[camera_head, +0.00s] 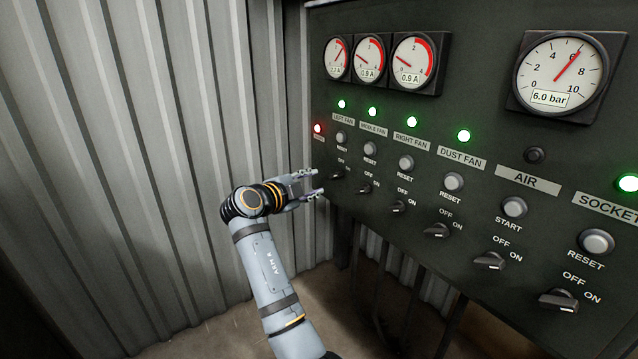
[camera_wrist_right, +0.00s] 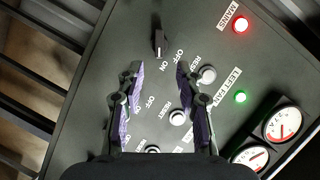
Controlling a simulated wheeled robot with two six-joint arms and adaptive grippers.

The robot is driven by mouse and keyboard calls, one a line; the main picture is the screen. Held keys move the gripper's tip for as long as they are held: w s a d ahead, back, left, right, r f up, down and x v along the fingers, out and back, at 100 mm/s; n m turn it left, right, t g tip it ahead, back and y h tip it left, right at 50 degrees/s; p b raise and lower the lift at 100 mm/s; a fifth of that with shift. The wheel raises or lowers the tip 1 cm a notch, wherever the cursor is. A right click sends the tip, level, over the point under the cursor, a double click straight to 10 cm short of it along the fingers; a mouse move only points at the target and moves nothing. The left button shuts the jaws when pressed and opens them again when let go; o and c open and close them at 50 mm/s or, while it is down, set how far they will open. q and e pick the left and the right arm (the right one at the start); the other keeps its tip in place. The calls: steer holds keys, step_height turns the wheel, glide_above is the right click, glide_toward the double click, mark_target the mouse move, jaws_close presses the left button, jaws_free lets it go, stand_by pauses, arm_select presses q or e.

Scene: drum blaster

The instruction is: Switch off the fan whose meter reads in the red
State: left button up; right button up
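The left fan's round meter (camera_head: 338,58) has its needle leaning up and right at the red band. The middle meter (camera_head: 370,58) and right meter (camera_head: 414,62) read 0.9 A, with needles left of the red. The left fan's dark switch knob (camera_head: 336,175) sits below the LEFT FAN label (camera_head: 343,118); its green lamp (camera_head: 342,104) is lit. My right gripper (camera_head: 316,183) is open and empty just left of this knob. In the right wrist view the knob (camera_wrist_right: 160,42) lies just beyond the fingertips (camera_wrist_right: 158,70), between their lines. My left gripper is not in view.
The middle fan knob (camera_head: 365,188) and right fan knob (camera_head: 398,207) are close on the right. A reset button (camera_head: 341,138) is above the left knob. A red lamp (camera_head: 318,128) glows at the panel's left edge. A corrugated wall (camera_head: 150,150) stands left.

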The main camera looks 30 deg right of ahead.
mark_target(333, 176)
steer(key=x, duration=1)
steer(key=shift+d+f, duration=0.1)
steer(key=shift+d, duration=0.05)
jaws_close()
